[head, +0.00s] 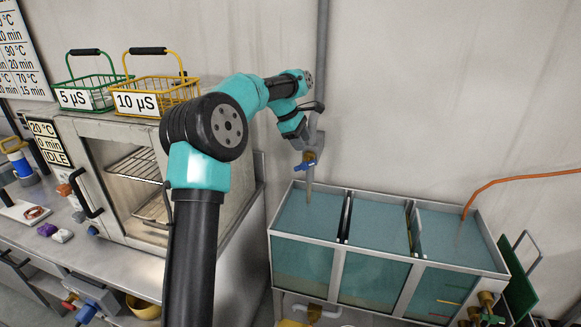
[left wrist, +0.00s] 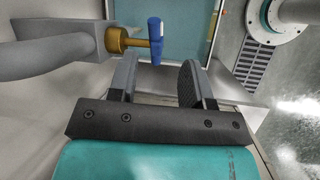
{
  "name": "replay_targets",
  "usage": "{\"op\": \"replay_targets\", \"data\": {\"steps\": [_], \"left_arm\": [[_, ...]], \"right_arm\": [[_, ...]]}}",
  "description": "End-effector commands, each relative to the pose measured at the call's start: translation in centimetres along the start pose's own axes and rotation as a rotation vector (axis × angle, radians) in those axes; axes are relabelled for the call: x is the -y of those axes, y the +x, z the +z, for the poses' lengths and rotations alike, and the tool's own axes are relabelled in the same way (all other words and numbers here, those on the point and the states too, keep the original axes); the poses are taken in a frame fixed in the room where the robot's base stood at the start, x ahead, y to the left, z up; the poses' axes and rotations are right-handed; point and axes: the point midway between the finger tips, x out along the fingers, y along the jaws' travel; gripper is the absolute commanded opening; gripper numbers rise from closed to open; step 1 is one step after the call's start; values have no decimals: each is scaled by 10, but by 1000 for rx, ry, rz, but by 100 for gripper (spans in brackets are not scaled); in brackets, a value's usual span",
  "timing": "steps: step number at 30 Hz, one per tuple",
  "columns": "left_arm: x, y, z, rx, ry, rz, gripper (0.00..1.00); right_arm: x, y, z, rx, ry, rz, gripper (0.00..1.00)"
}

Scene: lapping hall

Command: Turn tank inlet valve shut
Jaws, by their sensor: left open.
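The tank inlet valve is a brass fitting with a blue lever handle (head: 304,168) on the wall pipe above the left compartment of the tank (head: 388,255). My left gripper (head: 307,140) is at the valve, just above the handle in the head view. In the left wrist view its jaws (left wrist: 157,78) are apart, with the handle's near end in line with the gap between them. I cannot tell whether either finger touches it. My right gripper is out of view.
A grey vertical pipe (head: 322,60) runs down the wall behind my gripper. Left stand an oven cabinet (head: 95,150) and wire baskets, green (head: 90,92) and yellow (head: 160,92). An orange hose (head: 510,181) enters the tank's right compartment. Brass valves (head: 487,300) sit low at the tank's right.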

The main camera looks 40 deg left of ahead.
Motion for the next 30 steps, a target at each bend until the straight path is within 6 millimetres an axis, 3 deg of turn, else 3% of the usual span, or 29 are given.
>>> {"op": "replay_targets", "data": {"steps": [1, 3, 8, 20, 30], "left_arm": [[-3, -22, -7, -13, -56, 13, 45], [-3, -43, -15, -28, -124, 18, 45], [-2, -60, -20, -40, -183, 21, 45], [-2, -55, -20, -39, -181, 20, 45], [-3, -12, -22, -39, -180, 18, 45]], "right_arm": [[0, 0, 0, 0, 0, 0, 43], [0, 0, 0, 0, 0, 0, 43], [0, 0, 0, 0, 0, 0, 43], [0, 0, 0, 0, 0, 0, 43], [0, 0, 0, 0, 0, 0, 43]]}}
